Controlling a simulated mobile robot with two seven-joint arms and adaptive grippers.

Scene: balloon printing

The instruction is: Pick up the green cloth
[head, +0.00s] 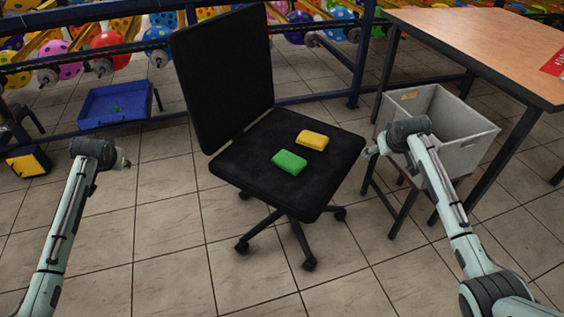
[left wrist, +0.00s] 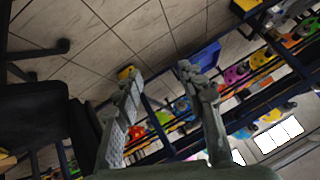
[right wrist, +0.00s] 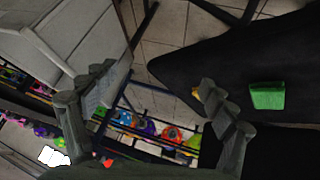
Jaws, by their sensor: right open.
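The green cloth (head: 289,162), a small folded block, lies on the black seat of an office chair (head: 245,165) in the middle of the head view. It also shows on the seat at the right of the right wrist view (right wrist: 267,96). My right gripper (head: 370,153) is open and empty beside the seat's right edge, apart from the cloth. Its spread fingers show in the right wrist view (right wrist: 156,78). My left gripper (head: 125,161) is open and empty over the floor left of the chair. Its parted fingers show in the left wrist view (left wrist: 158,72).
A yellow cloth (head: 312,140) lies on the seat just behind the green one. A grey crate (head: 462,134) stands right of the chair, near a wooden table (head: 490,40). A blue bin (head: 115,106) is at the back left. Tiled floor is clear in front.

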